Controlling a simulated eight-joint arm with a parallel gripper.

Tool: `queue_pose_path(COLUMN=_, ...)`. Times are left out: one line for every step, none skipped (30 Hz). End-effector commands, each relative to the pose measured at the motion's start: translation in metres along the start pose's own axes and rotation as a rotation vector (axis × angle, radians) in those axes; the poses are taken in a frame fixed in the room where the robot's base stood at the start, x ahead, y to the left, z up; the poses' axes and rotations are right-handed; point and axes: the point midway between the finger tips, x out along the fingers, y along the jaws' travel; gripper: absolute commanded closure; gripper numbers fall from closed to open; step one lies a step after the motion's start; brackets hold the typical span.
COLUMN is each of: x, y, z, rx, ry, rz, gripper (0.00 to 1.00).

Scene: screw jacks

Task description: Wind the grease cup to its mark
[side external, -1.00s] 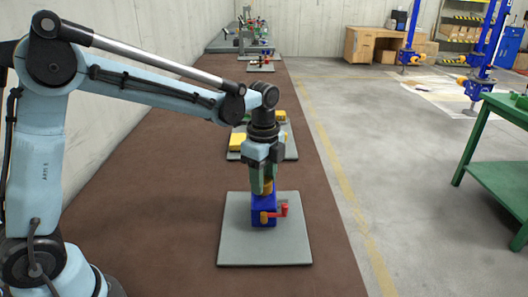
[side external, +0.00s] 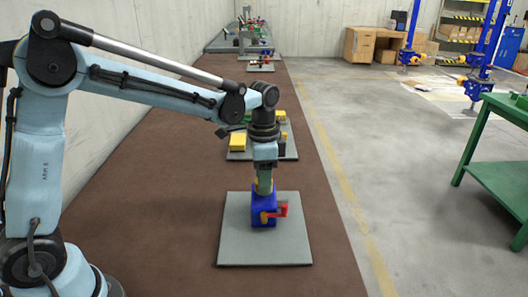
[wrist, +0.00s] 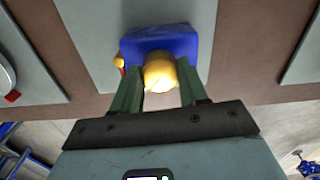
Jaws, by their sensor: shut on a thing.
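A blue screw jack body (side external: 263,213) stands on a grey plate (side external: 235,245), with a crank with a red handle (side external: 283,210) at its right side. My gripper (side external: 264,188) points down onto the top of the jack. In the wrist view the blue body (wrist: 150,40) lies behind the brass-coloured grease cup (wrist: 160,74). My gripper's green fingers (wrist: 160,95) stand on both sides of the cup and are shut on it. The mark on the cup cannot be made out.
A second grey plate (side external: 240,155) with a yellow block (side external: 238,142) lies farther back on the brown bench. More equipment stands at the far end. A green table (side external: 510,160) is at the right, across clear floor.

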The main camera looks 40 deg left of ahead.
Motion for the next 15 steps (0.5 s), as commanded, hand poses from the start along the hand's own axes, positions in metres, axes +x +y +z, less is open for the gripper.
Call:
queue_pose_path(x=0.0007, y=0.0001, z=-0.0002, rx=-0.044, ry=0.0, rz=0.0, gripper=0.87)
queue_pose_path(x=0.0007, y=0.0001, z=-0.0002, rx=-0.072, ry=0.0, rz=0.0, gripper=0.87)
queue_pose_path(x=0.0008, y=0.0001, z=-0.0002, rx=-0.11, ry=0.0, rz=0.0, gripper=0.87)
queue_pose_path(x=0.0008, y=0.0001, z=-0.0002, rx=-0.138, ry=0.0, rz=0.0, gripper=0.87)
queue_pose_path(x=0.0009, y=0.0001, z=-0.0002, rx=-0.167, ry=0.001, rz=0.0, gripper=0.87)
queue_pose_path(x=0.0009, y=0.0001, z=-0.0002, rx=-0.205, ry=0.001, rz=0.0, gripper=0.87)
queue_pose_path(x=0.001, y=0.0001, z=-0.0002, rx=-0.233, ry=0.001, rz=0.0, gripper=0.87)
queue_pose_path(x=0.001, y=0.0001, z=-0.0002, rx=-0.262, ry=0.001, rz=0.0, gripper=0.87)
queue_pose_path(x=0.0011, y=0.0001, z=-0.0002, rx=-0.3, ry=0.001, rz=0.0, gripper=0.87)
queue_pose_path(x=0.0011, y=0.0001, z=-0.0002, rx=-0.328, ry=0.001, rz=0.0, gripper=0.87)
queue_pose_path(x=0.0011, y=0.0001, z=-0.0002, rx=-0.357, ry=0.001, rz=0.0, gripper=0.87)
queue_pose_path(x=0.0012, y=0.0001, z=-0.0002, rx=-0.395, ry=0.001, rz=0.0, gripper=0.87)
queue_pose_path(x=0.0012, y=0.0001, z=-0.0002, rx=-0.423, ry=0.001, rz=0.0, gripper=0.88)
queue_pose_path(x=0.0012, y=0.0001, z=-0.0002, rx=-0.452, ry=0.001, rz=0.0, gripper=0.88)
queue_pose_path(x=0.0013, y=0.0001, z=-0.0002, rx=-0.489, ry=0.001, rz=0.0, gripper=0.88)
